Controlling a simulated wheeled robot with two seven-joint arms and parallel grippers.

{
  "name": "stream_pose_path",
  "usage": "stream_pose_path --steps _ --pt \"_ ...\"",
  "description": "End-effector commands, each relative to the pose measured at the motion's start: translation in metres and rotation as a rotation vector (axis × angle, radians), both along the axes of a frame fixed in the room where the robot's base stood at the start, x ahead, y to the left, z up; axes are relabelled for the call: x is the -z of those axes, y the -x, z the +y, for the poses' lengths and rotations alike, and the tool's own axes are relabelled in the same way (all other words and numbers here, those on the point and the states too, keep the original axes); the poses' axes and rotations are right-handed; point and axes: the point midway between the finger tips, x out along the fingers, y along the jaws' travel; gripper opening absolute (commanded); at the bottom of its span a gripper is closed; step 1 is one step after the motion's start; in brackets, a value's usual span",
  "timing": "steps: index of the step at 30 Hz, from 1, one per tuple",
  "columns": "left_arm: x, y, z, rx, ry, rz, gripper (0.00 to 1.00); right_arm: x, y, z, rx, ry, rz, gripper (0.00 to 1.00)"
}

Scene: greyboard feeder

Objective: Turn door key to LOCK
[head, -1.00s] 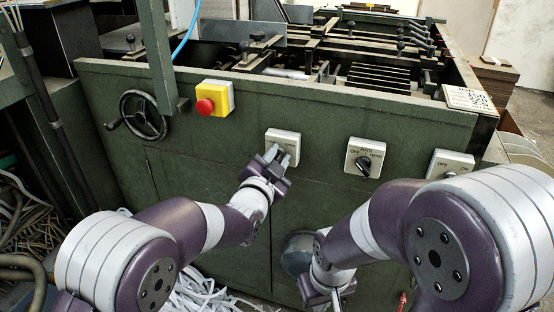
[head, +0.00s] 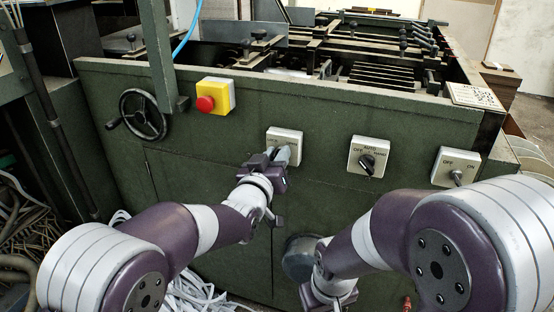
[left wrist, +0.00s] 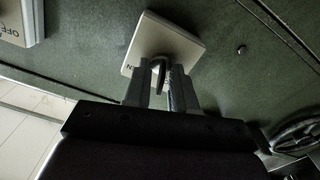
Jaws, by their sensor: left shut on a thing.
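The door key (left wrist: 159,72) stands out of a pale square switch plate (head: 285,139) on the green machine front; in the left wrist view the plate (left wrist: 168,42) is seen at a tilt. My left gripper (head: 280,156) is at this plate, shut on the key, with a finger on each side of it in the left wrist view (left wrist: 165,85). In the head view the fingers hide the key and part of the plate's lettering. My right gripper (head: 330,292) hangs low in front of the machine, away from the plates; its fingers are not clear.
A selector switch plate (head: 368,156) and an OFF/ON switch plate (head: 456,167) are to the right. A red emergency button (head: 205,103) on a yellow box and a handwheel (head: 143,115) are to the left. Pale strips (head: 200,290) lie on the floor.

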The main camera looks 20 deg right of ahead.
Motion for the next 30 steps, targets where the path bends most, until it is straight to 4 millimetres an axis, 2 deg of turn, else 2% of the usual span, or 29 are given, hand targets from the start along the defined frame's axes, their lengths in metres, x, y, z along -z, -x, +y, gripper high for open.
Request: stream_pose_path --steps 15,30 --pt "0.003 -0.001 0.002 0.0 0.326 0.223 0.0 0.013 0.0 0.0 0.0 0.0 0.0 0.0" --pt "0.003 -0.001 0.002 -0.001 0.428 0.292 0.0 0.015 0.0 0.0 0.0 0.0 0.0 0.0"
